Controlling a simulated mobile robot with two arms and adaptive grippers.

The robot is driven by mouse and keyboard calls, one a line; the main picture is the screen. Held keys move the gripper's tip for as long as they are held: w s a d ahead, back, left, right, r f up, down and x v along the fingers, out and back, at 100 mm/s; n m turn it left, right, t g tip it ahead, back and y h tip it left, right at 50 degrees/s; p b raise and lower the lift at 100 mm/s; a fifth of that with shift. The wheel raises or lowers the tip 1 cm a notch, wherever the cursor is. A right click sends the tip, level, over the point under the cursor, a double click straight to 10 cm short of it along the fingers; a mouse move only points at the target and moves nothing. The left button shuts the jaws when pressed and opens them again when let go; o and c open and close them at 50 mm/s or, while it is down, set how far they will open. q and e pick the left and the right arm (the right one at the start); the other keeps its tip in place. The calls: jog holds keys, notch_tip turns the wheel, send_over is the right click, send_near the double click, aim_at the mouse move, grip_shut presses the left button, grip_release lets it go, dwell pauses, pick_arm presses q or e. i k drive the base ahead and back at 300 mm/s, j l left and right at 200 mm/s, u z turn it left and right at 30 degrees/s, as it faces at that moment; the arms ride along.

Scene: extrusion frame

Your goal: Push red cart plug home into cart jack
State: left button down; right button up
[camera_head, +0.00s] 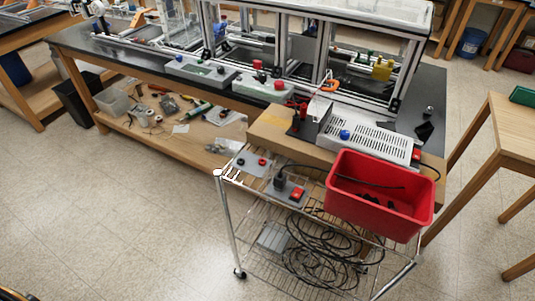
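A wire cart (232,222) stands in front of the bench. A small red part (297,194) sits on a grey block beside that. I cannot tell which of these is the red cart plug or the cart jack, nor whether any plug is seated. Neither of my grippers is in view.
A red bin (375,214) with dark items and a cable fills the cart's right side. Coiled black cable (322,252) lies on the lower shelf. Behind stand a perforated grey box (370,138) and an extrusion frame (322,55). A wooden table (520,125) is at right. Floor at left is clear.

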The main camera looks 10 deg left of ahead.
aim_at(303, 110)
jog(key=i+j+z, duration=0.15)
jog(key=j+z, duration=0.35)
jog(key=i+j+z, duration=0.1)
jog(key=j+z, duration=0.4)
